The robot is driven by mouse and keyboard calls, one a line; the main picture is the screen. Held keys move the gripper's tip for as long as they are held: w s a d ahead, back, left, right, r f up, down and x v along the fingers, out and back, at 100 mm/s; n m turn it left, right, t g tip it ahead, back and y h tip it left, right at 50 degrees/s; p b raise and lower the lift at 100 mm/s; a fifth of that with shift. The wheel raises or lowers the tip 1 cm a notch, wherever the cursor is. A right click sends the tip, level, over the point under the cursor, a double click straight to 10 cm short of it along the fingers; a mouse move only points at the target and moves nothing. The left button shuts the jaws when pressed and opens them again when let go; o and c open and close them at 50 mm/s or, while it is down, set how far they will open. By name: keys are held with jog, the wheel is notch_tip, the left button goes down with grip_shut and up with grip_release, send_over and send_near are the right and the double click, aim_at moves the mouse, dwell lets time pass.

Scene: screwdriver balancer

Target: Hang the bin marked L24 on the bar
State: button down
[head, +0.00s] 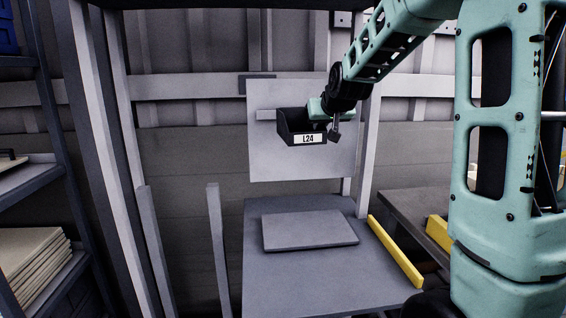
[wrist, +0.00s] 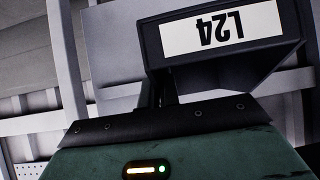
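The dark bin marked L24 (head: 288,125) is off the table, in front of the upright grey panel (head: 300,165), with its white label facing out and its open top up. The light bar (head: 265,115) runs across the panel behind the bin; its left end shows and the bin hides much of the rest. My gripper (head: 316,114) is at the bin's right side, and its fingers look shut on the bin's wall. In the wrist view the bin (wrist: 225,62) appears upside down, close beyond my fingers (wrist: 165,88). Whether the bin touches the bar is hidden.
Below the panel is a grey table (head: 330,265) with a flat grey slab (head: 308,230) on it. A yellow strip (head: 395,250) runs along its right side. Shelves with stacked boards (head: 30,260) stand at left. Grey posts (head: 218,250) rise left of the table.

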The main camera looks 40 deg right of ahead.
jog(key=s+d+r+m+b, duration=0.1)
jog(key=s+d+r+b, duration=0.1)
jog(key=s+d+r, duration=0.15)
jog(key=shift+h, duration=0.3)
jog(key=shift+w+d+f+p, duration=0.3)
jog(key=shift+w+d, duration=0.2)
jog(key=shift+w, duration=0.3)
jog(key=shift+w+d+f+p, duration=0.2)
jog(key=shift+w+d+f, duration=0.25)
jog(key=shift+w, duration=0.35)
jog(key=shift+w+d+f+p, duration=0.25)
jog(key=shift+w+d, duration=0.3)
jog(key=shift+w, duration=0.25)
jog(key=shift+w+d+r, duration=0.1)
jog(key=shift+f+b, duration=1.25)
jog(key=shift+b, duration=0.05)
dwell(2.5)
jog(key=c, duration=1.6)
grip_release()
jog(key=shift+o, duration=0.2)
